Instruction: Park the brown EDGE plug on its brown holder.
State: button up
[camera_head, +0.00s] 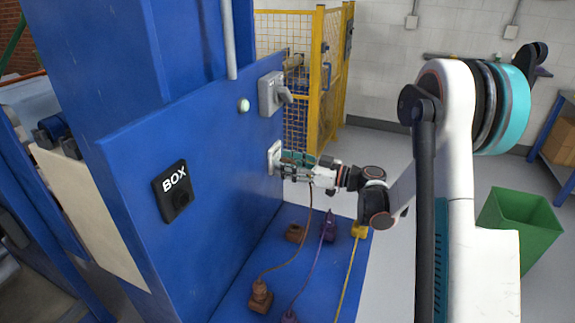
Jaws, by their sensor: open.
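My gripper (288,168) is open, with its fingertips close to a white socket plate (274,157) on the blue panel. The brown cord (308,212) runs from a brown base (260,297) on the blue platform up to the gripper. The brown plug itself is not clear; it seems to be at the socket, hidden among the fingers. I cannot tell whether the fingers touch it. The brown holder (295,232) stands on the platform below the gripper and looks empty.
A purple plug and holder (328,226) and a yellow one (360,230) stand right of the brown holder, with cords running forward. A grey switch box (272,93) sticks out above the socket. A BOX label (174,190) is on the panel. A green bin (520,228) stands right.

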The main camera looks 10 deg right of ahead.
grip_shut()
jog(key=shift+o, duration=2.4)
grip_release()
jog(key=shift+s+d, duration=0.1)
jog(key=v, duration=1.1)
jog(key=shift+s+d, duration=0.2)
jog(key=shift+d, duration=0.1)
